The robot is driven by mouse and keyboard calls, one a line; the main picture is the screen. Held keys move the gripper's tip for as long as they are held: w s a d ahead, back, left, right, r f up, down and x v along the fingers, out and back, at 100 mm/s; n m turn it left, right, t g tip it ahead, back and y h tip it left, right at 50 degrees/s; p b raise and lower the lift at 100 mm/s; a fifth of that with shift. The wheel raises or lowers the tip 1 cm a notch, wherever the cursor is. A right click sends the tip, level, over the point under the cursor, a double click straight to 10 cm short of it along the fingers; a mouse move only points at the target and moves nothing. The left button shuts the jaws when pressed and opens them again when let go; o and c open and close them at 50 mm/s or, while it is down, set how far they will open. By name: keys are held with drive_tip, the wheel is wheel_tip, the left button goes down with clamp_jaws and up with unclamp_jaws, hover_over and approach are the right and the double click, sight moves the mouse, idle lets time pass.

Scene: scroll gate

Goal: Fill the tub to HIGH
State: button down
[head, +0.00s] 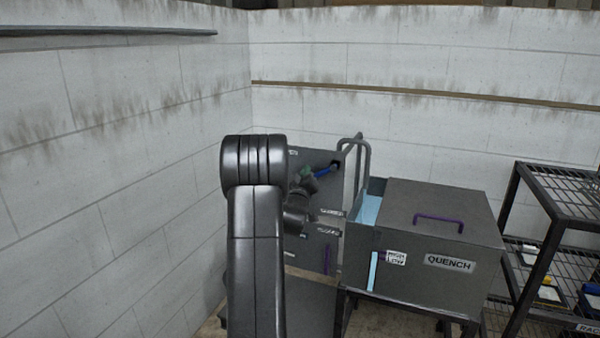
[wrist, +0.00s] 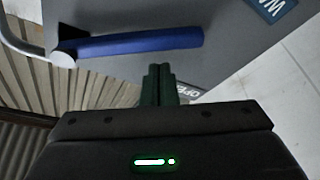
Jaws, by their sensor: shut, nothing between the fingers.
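The grey tub (head: 470,284) labelled QUENCH stands right of centre in the head view. Pale blue liquid (head: 368,210) shows at its open left end. A light blue level strip (head: 373,271) runs up its front beside a small label (head: 396,258) that seems to read HIGH and LOW. A blue lever (head: 322,171) sits on a grey panel (head: 318,255) left of the tub; it lies nearly level in the wrist view (wrist: 140,45). My gripper (wrist: 158,70) is shut and empty, its dark green fingertips just below the lever in that view. Contact cannot be told.
A bent grey pipe (head: 367,160) rises between panel and tub. The tub's lid has a purple handle (head: 438,222). A partly hidden label (wrist: 188,94) seems to read OPEN. A black wire rack (head: 565,185) stands at right. White walls close in left and behind.

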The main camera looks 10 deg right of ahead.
drive_tip(key=shift+s+d+f, duration=0.3)
drive_tip(key=shift+d+f, duration=0.05)
drive_tip(key=shift+f, duration=0.3)
drive_tip(key=shift+d+f+n+b, duration=0.1)
drive_tip(key=shift+f+n+b, duration=0.15)
drive_tip(key=shift+n+b, duration=0.15)
drive_tip(key=shift+s+f, duration=0.1)
drive_tip(key=shift+f, duration=0.05)
drive_tip(key=s+d+f+n+g+y+b, duration=0.2)
drive_tip(key=s+d+f+n+y+b, duration=0.1)
drive_tip(key=n+b, duration=0.6)
drive_tip(key=shift+s+d+f+n+y, duration=0.3)
drive_tip(key=shift+d+f+n, duration=0.35)
drive_tip(key=shift+d+n, duration=0.65)
drive_tip(key=shift+a, duration=0.1)
drive_tip(key=shift+w+b, duration=0.1)
drive_tip(key=shift+b, duration=0.25)
